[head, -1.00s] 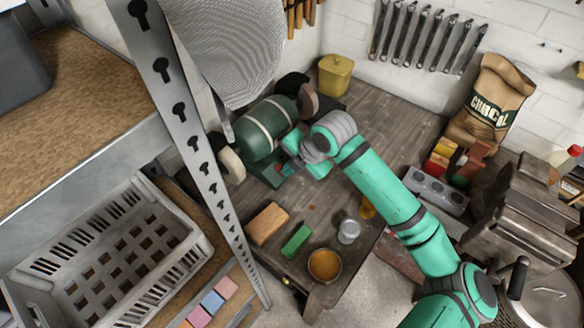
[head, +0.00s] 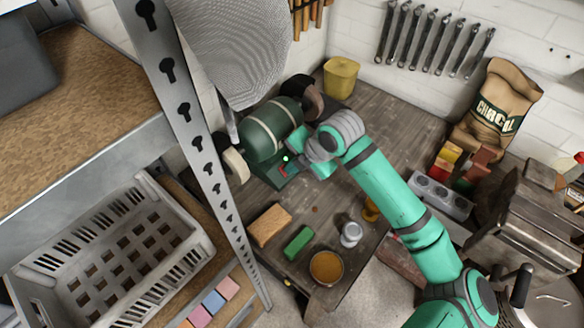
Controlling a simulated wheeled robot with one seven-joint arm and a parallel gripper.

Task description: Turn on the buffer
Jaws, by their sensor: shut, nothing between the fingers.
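The buffer (head: 268,131) is a dark green motor body with a wheel at each end, at the back left of the wooden bench (head: 375,112) in the head view. Its pale wheel (head: 236,167) faces the front left and a dark wheel (head: 307,95) the back. On its base a red switch part (head: 284,170) shows beside a small bright green spot (head: 285,158). My gripper (head: 303,148) is just right of the buffer's base. It is shut and empty. Its fingertips are mostly hidden by my wrist, so I cannot tell whether they touch the buffer.
A wooden block (head: 270,225), a green block (head: 298,243), a metal can (head: 351,234) and a bowl (head: 326,266) stand on the bench front. A metal shelf post (head: 196,140) and a grey crate (head: 110,255) are left. A yellow bin (head: 341,77) stands behind.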

